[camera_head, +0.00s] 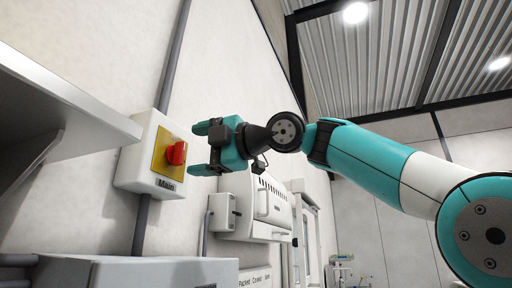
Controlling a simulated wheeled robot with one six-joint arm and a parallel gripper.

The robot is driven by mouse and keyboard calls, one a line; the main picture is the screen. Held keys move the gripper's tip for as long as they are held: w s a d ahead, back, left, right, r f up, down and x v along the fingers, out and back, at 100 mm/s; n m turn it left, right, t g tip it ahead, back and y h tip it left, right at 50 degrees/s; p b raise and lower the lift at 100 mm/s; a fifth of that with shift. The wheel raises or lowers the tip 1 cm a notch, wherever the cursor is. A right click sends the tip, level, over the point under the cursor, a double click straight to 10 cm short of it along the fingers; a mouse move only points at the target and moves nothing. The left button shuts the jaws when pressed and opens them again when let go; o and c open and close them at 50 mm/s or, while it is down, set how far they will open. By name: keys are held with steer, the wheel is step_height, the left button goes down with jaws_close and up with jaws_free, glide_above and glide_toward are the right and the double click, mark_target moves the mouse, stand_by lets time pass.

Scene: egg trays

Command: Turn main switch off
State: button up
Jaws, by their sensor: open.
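The main switch (177,154) is a red rotary knob on a yellow plate. It sits on a white box (132,163) labelled "Main", fixed to the wall at the left. My gripper (197,149) is teal and dark, reaching in from the right. Its two fingers are apart, one above the other, and point left toward the knob. The fingertips appear just right of the knob, and nothing is between them. I cannot tell the exact depth gap from this view. The knob is in plain view.
A grey shelf or hood (62,100) juts out left of the switch box. A grey metal box (130,272) is below it. Conduit runs along the wall above and below the switch. White cabinets (262,208) stand behind my gripper.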

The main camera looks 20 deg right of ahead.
steer(key=b+v, duration=0.2)
steer(key=v, duration=1.1)
steer(key=shift+a, duration=0.1)
step_height(320, 180, down, 28)
steer(key=a+m+g+h, duration=0.2)
steer(key=m+g+h, duration=0.25)
steer(key=m, duration=0.95)
steer(key=s+d+f+m+g+h, duration=0.2)
steer(key=s+f, duration=0.6)
steer(key=f, duration=0.4)
steer(key=s+d+f+m+g+h, duration=0.2)
steer(key=s+f+m+g+h, duration=0.1)
steer(key=s+f, duration=0.6)
step_height(320, 180, down, 3)
steer(key=shift+s+f+m+g, duration=0.25)
steer(key=shift+m+g, duration=0.5)
steer(key=shift+m, duration=0.45)
steer(key=shift+h, duration=0.25)
